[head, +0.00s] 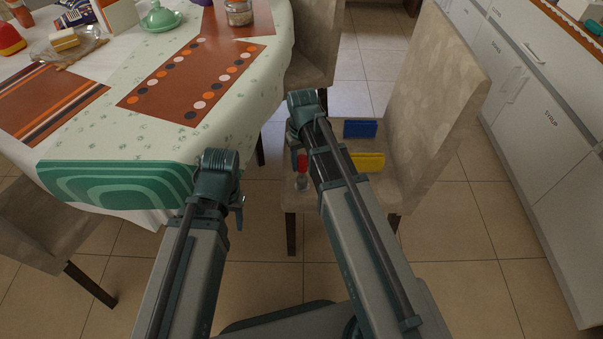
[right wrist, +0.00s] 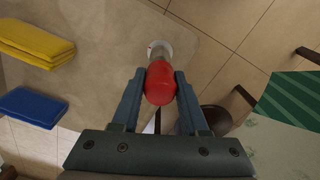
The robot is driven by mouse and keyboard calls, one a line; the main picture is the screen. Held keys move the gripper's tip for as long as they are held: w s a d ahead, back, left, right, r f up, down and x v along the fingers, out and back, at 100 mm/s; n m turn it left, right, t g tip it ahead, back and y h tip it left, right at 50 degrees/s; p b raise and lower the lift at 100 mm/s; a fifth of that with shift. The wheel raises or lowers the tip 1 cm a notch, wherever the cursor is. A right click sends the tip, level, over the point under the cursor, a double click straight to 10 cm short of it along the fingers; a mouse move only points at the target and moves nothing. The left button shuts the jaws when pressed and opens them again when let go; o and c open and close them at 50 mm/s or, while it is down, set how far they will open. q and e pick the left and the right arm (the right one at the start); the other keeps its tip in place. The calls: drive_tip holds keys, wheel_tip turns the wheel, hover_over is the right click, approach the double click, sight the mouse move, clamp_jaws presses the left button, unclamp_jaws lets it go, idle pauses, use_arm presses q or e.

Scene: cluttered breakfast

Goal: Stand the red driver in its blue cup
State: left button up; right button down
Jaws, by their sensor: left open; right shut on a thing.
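My right gripper (right wrist: 159,73) is shut on the rounded red top of an object (right wrist: 160,85) in the right wrist view. Below the red part is a greyish section and a pale round end over the chair seat. In the head view this red-topped object (head: 302,163) shows just left of my right arm; I cannot tell if it touches the seat or if it is the red driver. My left gripper (head: 239,204) is open and empty near the table's front right corner, its fingers mostly hidden. I see no blue cup in either view.
The laid table (head: 232,90) stands at left, with a green dish (head: 160,20) and a jar (head: 239,12). White cabinets (head: 545,130) line the right.

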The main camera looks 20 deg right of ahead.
sight(302, 157)
drive_tip(key=shift+r+p, duration=1.7)
drive_tip(key=shift+r, duration=0.2)
wheel_tip(302, 157, up, 25)
drive_tip(key=p, duration=2.4)
drive_tip(key=shift+p, duration=0.4)
